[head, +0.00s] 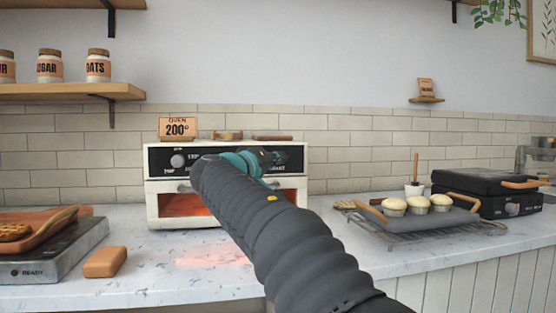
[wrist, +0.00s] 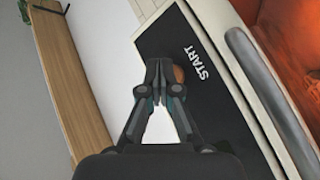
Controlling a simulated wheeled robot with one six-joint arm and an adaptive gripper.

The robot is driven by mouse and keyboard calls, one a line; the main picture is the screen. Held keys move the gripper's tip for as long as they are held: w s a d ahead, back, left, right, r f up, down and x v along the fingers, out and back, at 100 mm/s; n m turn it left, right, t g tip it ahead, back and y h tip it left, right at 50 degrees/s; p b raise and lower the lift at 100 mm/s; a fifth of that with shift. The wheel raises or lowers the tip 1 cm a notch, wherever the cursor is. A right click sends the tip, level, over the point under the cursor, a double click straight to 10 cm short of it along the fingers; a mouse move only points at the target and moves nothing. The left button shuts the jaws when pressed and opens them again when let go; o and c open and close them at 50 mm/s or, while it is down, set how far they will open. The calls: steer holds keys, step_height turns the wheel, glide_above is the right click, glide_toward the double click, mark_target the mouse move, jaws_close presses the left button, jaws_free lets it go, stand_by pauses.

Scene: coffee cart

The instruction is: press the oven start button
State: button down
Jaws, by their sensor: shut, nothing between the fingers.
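The white oven (head: 152,206) stands on the counter against the tiled wall, with a black control panel (head: 215,152) across its top front. My gripper (head: 284,157) is at the right end of that panel, and my arm hides part of the oven front. In the wrist view my gripper (wrist: 159,72) is shut and empty, its fingertips over the panel. A round orange-brown start button (wrist: 179,74) shows partly behind the right fingertip, beside the white START label (wrist: 197,63). I cannot tell whether the fingers touch it. The button is hidden in the head view.
An "OVEN 200°" sign (head: 178,128) stands on the oven. On the right are a rack (head: 405,235) with muffins and a black press (head: 485,195). On the left are a scale (head: 50,255) and a brown block (head: 105,262). The counter before the oven is clear.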

steer(key=shift+s+d+b, duration=0.15)
steer(key=shift+s+b, duration=0.2)
steer(key=shift+s, duration=0.15)
steer(key=shift+s+d+b, duration=0.25)
steer(key=shift+s+b, duration=0.4)
steer(key=shift+s, duration=0.15)
steer(key=shift+s+d+b, duration=0.2)
steer(key=shift+s+b, duration=0.5)
steer(key=shift+s, duration=0.1)
steer(key=shift+s+d+b, duration=0.25)
steer(key=shift+s+b, duration=0.4)
steer(key=shift+s, duration=0.15)
